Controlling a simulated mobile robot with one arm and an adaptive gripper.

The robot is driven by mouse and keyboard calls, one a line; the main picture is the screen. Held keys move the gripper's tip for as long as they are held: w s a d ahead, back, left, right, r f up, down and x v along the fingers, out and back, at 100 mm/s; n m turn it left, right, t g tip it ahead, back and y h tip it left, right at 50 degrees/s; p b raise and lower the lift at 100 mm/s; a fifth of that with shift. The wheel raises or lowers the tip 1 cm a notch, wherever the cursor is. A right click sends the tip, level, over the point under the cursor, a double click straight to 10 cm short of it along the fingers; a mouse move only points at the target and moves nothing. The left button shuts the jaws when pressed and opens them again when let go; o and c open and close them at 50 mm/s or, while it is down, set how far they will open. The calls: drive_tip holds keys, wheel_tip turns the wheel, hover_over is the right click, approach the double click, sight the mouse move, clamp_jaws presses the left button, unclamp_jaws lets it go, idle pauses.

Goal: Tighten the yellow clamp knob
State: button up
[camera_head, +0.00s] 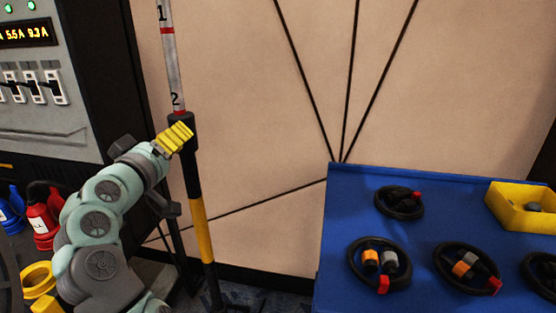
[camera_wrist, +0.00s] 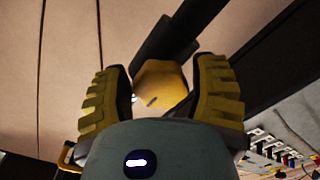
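The yellow clamp knob (camera_wrist: 160,84) shows in the wrist view as a faceted yellow block on a dark clamp beside a black tube. It lies between the two ridged yellow fingers of my gripper (camera_wrist: 161,68). The fingers stand apart, one on each side of the knob, and I see no clear contact. In the head view my gripper (camera_head: 180,134) is at the black collar (camera_head: 184,121) of the upright pole and hides the knob. The pole (camera_head: 172,62) has a pale marked upper part with red bands and a black and yellow lower part (camera_head: 199,218).
A blue table (camera_head: 430,215) at right carries black handwheels (camera_head: 379,265) and a yellow bin (camera_head: 510,221). A grey control panel (camera_head: 45,110) stands at upper left. Red (camera_head: 43,222) and blue (camera_head: 12,221) bottles sit by my arm. Black cables run over the beige wall.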

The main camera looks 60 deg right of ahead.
drive_tip(key=o, duration=0.3)
drive_tip(key=shift+r, duration=5)
